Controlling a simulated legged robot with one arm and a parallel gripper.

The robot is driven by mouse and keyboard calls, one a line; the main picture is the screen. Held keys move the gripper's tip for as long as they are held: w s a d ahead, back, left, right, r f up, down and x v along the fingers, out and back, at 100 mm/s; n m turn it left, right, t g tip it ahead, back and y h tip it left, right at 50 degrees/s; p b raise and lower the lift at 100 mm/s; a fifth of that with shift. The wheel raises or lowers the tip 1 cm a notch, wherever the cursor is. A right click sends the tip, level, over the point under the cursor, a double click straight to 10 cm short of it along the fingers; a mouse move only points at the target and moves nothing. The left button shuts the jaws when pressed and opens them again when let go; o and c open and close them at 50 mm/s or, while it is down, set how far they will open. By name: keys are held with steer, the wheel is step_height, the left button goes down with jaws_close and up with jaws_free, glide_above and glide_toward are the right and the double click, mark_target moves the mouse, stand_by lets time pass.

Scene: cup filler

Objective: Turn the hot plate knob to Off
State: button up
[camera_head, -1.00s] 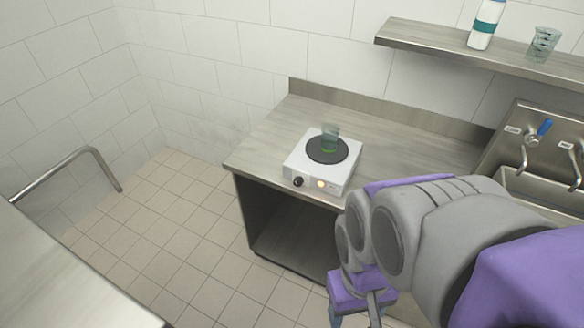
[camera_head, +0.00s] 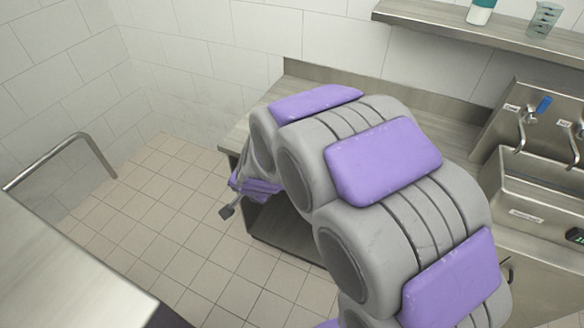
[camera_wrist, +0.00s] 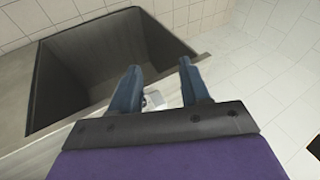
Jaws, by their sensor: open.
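The hot plate is hidden behind my arm in the head view, so its knob and the beaker on it do not show there. In the wrist view, a small whitish patch (camera_wrist: 154,99) shows between my fingers; it may be part of the hot plate, but I cannot make out the knob. My gripper (camera_wrist: 159,66) is open, with its two blue-grey fingers apart and nothing held between them. In the head view, my arm bends over the counter and its end hangs near the counter's front left corner.
The steel counter (camera_head: 440,100) runs along the back wall, with an open dark compartment (camera_wrist: 95,65) below. A sink (camera_head: 540,200) with taps is at right. A shelf (camera_head: 450,38) holds a bottle (camera_head: 481,11) and a beaker (camera_head: 543,20).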

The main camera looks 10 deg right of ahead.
steer(key=w+f+m+t+h+b, duration=0.1)
steer(key=w+f+m+t+h, duration=0.4)
steer(key=w+f, duration=0.6)
steer(key=s+d+f+m+t+h+b, duration=0.1)
steer(key=s+d+f+m+t+h, duration=0.4)
steer(key=h, duration=0.3)
steer(key=w+d+g+b, duration=0.1)
steer(key=w+d+b, duration=0.2)
steer(key=w+d, duration=0.8)
steer(key=shift+w+f+n, duration=0.25)
steer(key=shift+w+n, duration=0.15)
steer(key=shift+w, duration=1.25)
steer(key=c, duration=0.8)
steer(key=shift+o, duration=0.2)
